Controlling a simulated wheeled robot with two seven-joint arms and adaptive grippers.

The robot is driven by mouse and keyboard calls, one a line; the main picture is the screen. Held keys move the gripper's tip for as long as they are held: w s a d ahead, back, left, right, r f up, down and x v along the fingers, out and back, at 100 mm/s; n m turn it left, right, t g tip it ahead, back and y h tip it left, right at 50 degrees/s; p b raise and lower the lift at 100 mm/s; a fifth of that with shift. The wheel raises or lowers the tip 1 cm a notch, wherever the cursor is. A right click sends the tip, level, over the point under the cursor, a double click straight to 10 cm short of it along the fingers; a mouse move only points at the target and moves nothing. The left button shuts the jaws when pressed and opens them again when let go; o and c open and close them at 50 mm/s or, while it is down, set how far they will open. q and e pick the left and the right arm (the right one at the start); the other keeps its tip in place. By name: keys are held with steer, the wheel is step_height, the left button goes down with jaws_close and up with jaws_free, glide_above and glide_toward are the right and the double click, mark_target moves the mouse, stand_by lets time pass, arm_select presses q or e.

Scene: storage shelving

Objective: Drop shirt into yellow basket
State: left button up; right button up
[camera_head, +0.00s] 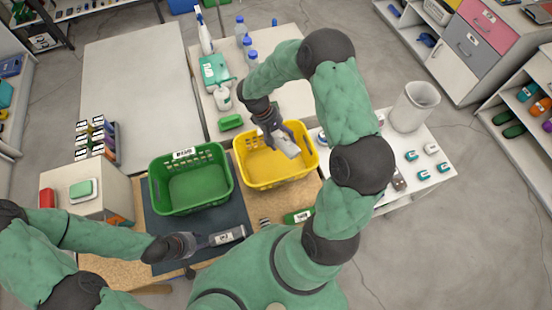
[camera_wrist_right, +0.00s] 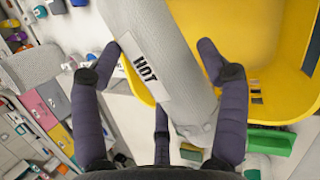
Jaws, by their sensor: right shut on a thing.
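The yellow basket (camera_head: 262,182) stands on the front table, right of the middle, and looks empty inside. My right gripper (camera_head: 277,134) is over its far part, pointing down. It is shut on a light grey rolled cloth (camera_head: 288,147), which I take for the shirt. In the right wrist view the roll (camera_wrist_right: 190,75) lies between the fingers (camera_wrist_right: 150,70) and carries a white label reading "HOT". The yellow basket (camera_wrist_right: 285,60) shows behind it. My left gripper (camera_head: 205,243) is low over the dark mat, beside a grey labelled item (camera_head: 227,236). Its fingers are too small to judge.
A green basket (camera_head: 190,208) stands directly left of the yellow one. A white table (camera_head: 285,45) with bottles and a green box (camera_head: 231,122) is behind. A grey bin (camera_head: 414,108) and small teal-labelled items are on the right table. A green item (camera_head: 298,216) lies in front.

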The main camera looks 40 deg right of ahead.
steer(key=shift+f, duration=0.8)
steer(key=o, duration=1.3)
steer(key=v, duration=1.2)
